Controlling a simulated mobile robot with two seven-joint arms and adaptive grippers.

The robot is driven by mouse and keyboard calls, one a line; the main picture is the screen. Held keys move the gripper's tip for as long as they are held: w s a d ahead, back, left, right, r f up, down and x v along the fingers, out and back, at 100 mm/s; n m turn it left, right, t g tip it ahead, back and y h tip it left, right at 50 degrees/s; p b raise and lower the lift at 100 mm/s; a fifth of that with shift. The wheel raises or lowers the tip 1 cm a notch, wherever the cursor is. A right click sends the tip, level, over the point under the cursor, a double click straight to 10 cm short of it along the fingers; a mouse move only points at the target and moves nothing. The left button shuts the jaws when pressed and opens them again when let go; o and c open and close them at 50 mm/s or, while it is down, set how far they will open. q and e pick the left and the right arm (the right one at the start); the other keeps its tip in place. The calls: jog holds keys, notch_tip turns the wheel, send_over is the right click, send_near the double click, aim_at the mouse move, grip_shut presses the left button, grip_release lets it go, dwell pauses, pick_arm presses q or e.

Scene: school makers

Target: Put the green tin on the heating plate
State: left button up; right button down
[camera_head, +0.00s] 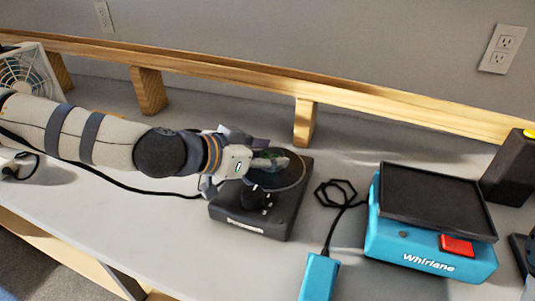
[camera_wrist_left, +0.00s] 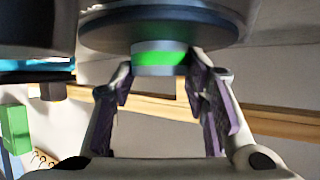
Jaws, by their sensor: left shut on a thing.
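The heating plate is a black box with a round dark disc on top (camera_head: 287,178), in the middle of the head view. My left gripper (camera_head: 264,162) reaches over the disc from the left. In the left wrist view, the green tin (camera_wrist_left: 158,56) has a bright green band between grey rims. It is between the two fingers of my left gripper (camera_wrist_left: 160,74), which is shut on it. The tin's end meets the broad dark disc (camera_wrist_left: 150,30) in this view; I cannot tell whether they touch. My right gripper is not in view.
A blue "Whirlane" device (camera_head: 385,238) with a black top stands to the right. A blue block on a black cable (camera_head: 318,276) lies before it. A dark box (camera_head: 512,168) stands far right, a fan (camera_head: 22,72) far left. A wooden rail (camera_head: 230,72) runs behind.

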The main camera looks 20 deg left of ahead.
pick_arm(q)
jog(key=o, duration=1.1)
jog(key=shift+f, duration=0.2)
jog(key=shift+r, duration=0.4)
jog(key=p+v, duration=0.3)
jog(key=v, duration=0.8)
jog(key=shift+r, duration=0.2)
jog(key=shift+s+a, duration=0.15)
jog(key=shift+s, duration=0.25)
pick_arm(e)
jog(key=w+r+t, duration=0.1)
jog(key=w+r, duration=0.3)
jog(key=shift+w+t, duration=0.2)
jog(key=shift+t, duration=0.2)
pick_arm(q)
jog(key=shift+r, duration=0.1)
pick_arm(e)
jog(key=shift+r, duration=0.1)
